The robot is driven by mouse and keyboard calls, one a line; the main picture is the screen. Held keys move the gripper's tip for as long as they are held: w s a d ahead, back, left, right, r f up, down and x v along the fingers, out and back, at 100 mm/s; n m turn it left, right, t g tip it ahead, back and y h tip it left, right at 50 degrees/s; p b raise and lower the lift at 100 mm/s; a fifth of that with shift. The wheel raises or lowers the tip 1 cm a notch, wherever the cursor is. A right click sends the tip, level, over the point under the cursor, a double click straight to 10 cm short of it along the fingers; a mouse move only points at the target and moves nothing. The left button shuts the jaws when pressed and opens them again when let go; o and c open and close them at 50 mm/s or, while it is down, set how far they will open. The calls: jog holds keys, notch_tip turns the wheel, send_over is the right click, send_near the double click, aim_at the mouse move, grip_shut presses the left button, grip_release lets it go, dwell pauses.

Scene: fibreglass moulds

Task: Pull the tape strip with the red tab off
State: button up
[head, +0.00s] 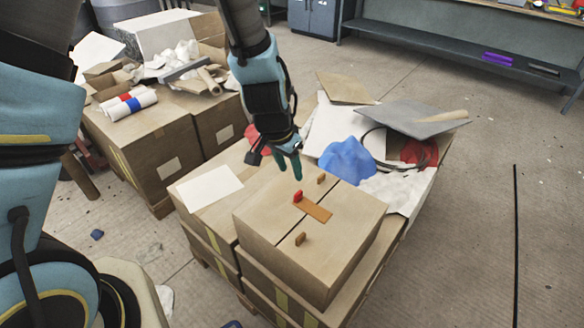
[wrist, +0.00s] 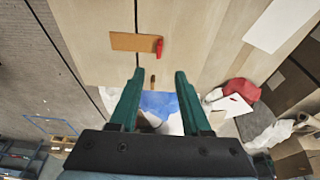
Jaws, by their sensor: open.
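An orange-brown tape strip (head: 317,211) lies across the seam on top of a cardboard box (head: 270,222). Its red tab (head: 298,196) stands up at the strip's left end. In the wrist view the strip (wrist: 132,42) and the red tab (wrist: 159,46) show ahead of the fingers. Two small brown tabs stand on the same box, one behind (head: 320,179) and one in front (head: 300,239). My gripper (head: 290,172) is open and empty, above the box and behind the red tab, apart from it. In the wrist view my gripper (wrist: 156,78) has its green fingers spread.
A white sheet (head: 209,187) lies left of the box. Behind it are a blue crumpled cloth (head: 346,159), a grey board (head: 412,118) and white material. More boxes with two rolls (head: 131,104) stand at the left. Floor at the right is mostly clear.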

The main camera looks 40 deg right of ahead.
aim_at(298, 193)
jog(key=p+x, duration=0.2)
jog(key=x, duration=0.8)
jog(key=shift+s+d+f, duration=0.1)
jog(key=shift+d+f, duration=0.15)
jog(key=shift+f, duration=0.1)
grip_shut()
dwell(0.3)
